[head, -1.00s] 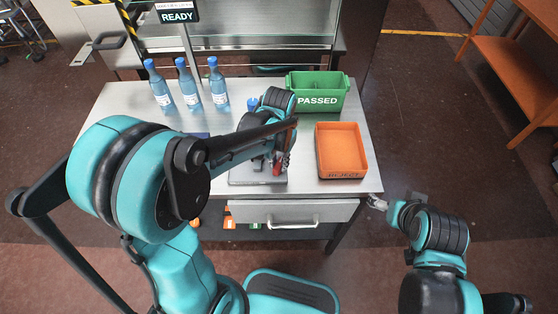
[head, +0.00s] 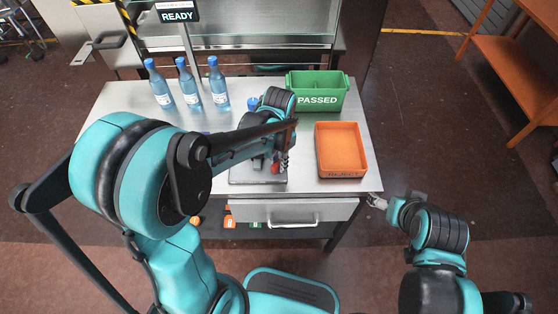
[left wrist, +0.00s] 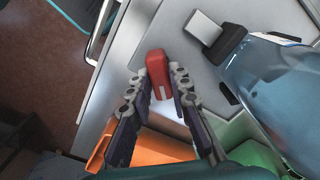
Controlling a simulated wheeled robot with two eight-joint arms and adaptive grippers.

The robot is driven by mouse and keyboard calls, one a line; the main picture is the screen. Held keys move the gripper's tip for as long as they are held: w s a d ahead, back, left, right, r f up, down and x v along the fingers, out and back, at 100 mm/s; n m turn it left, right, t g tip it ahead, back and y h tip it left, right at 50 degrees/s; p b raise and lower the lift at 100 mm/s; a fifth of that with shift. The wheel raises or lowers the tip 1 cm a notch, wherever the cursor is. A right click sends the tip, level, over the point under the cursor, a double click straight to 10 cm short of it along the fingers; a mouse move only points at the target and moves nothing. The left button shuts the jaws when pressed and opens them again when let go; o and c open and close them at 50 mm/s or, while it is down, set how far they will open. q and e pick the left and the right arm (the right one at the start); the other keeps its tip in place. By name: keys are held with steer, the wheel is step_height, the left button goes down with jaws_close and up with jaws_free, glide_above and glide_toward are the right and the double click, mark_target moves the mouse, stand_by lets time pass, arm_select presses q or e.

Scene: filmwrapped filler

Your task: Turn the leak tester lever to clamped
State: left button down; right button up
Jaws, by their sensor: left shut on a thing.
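The leak tester shows as a grey plate (head: 245,178) on the steel table, mostly covered by my left arm. Its red lever handle (head: 275,168) shows at the plate's right side. In the left wrist view the red handle (left wrist: 158,72) lies between the two fingers of my left gripper (left wrist: 160,88), which is shut on it. In the head view that gripper (head: 279,164) is small and partly hidden. A clear blue bottle (left wrist: 280,85) stands beside the handle in the wrist view. My right gripper (head: 376,201) is off the table's right front corner; its fingers are too small to judge.
Several blue-capped bottles are on the table, with a row (head: 188,88) at the back left. A green PASSED bin (head: 318,100) stands at the back right, an orange REJECT tray (head: 340,173) to the right. A drawer (head: 290,212) is below the front edge.

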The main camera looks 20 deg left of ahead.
arm_select(q)
steer(key=c, duration=1.4)
jaws_free()
steer(key=shift+r, duration=0.1)
step_height(320, 180, up, 12)
